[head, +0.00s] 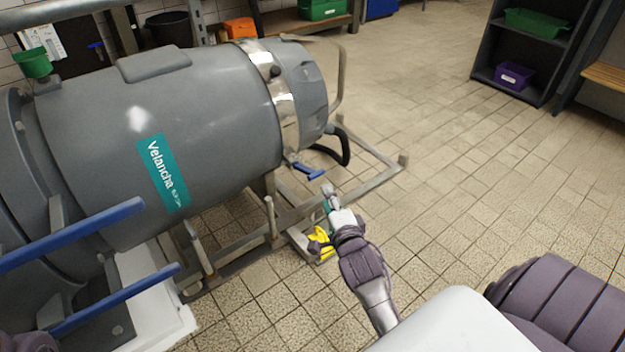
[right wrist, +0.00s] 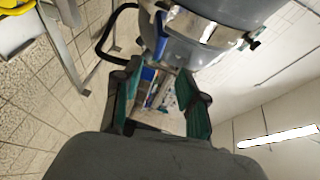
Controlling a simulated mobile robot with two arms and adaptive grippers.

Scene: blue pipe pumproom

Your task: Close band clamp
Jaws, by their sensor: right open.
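The grey pump or motor body with the teal "Velancha" label (head: 165,170) lies on a metal frame. A shiny metal band clamp (head: 284,105) runs around its right end; part of it also shows at the top of the right wrist view (right wrist: 188,25). A small dark knob (head: 275,71) sits on the band. A blue-handled lever (head: 308,171) sticks out below the body. My right gripper (head: 328,192) is open and empty, just below and right of this lever. In the right wrist view its teal fingers (right wrist: 162,97) are apart. My left gripper is out of view.
The frame's metal rails (head: 375,183) and a black hose (head: 345,150) lie close to my right gripper. A yellow object (head: 320,243) is just below it. Tiled floor is open to the right. A dark shelf (head: 530,50) stands at the back right.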

